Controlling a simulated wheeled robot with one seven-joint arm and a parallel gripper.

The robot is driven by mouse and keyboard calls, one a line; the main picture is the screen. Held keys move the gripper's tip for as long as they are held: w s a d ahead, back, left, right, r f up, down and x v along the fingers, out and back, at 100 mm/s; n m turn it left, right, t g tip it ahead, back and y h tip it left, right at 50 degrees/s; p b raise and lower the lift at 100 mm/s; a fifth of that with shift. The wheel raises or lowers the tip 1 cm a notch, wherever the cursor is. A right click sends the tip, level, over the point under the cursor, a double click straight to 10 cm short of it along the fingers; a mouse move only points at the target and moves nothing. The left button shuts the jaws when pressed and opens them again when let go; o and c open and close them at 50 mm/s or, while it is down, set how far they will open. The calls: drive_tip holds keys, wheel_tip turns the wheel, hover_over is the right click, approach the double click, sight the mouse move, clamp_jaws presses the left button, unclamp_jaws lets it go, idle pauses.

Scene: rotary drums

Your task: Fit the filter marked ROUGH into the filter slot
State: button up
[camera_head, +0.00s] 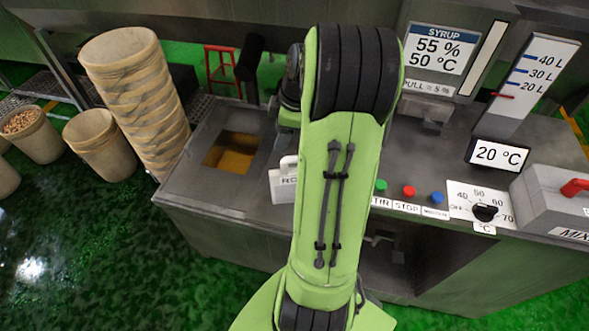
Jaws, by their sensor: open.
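A pale grey block-like piece with a raised handle (283,186) stands on the metal counter, just left of my arm. I cannot tell whether this opening is the filter slot; no other slot shows clearly. My green arm rises through the middle of the view, and some dark and green links show behind it, above the lettered piece. My gripper's fingers are hidden behind the arm.
The metal counter (195,185) has green, red and blue buttons (408,191), a temperature dial (485,212) and a grey box marked "MIX" (555,200) at right. Displays stand behind. A tall stack of tan buckets (140,95) leans close to the counter's left end.

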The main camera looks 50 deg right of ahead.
drive_tip(key=s+d+f+n+t+y+p, duration=0.1)
drive_tip(key=s+d+f, duration=0.15)
drive_tip(key=d, duration=0.35)
drive_tip(key=s+d+f+n+t+p, duration=0.1)
drive_tip(key=s+d+f, duration=0.15)
drive_tip(key=d, duration=0.25)
drive_tip(key=x, duration=0.6)
drive_tip(key=b+x, duration=0.1)
drive_tip(key=x, duration=0.3)
drive_tip(key=shift+s+f, duration=0.15)
drive_tip(key=shift+s, duration=0.3)
drive_tip(key=x, duration=0.5)
drive_tip(key=shift+f, duration=0.5)
drive_tip(key=shift+s, duration=0.1)
clamp_jaws()
drive_tip(key=shift+r, duration=0.1)
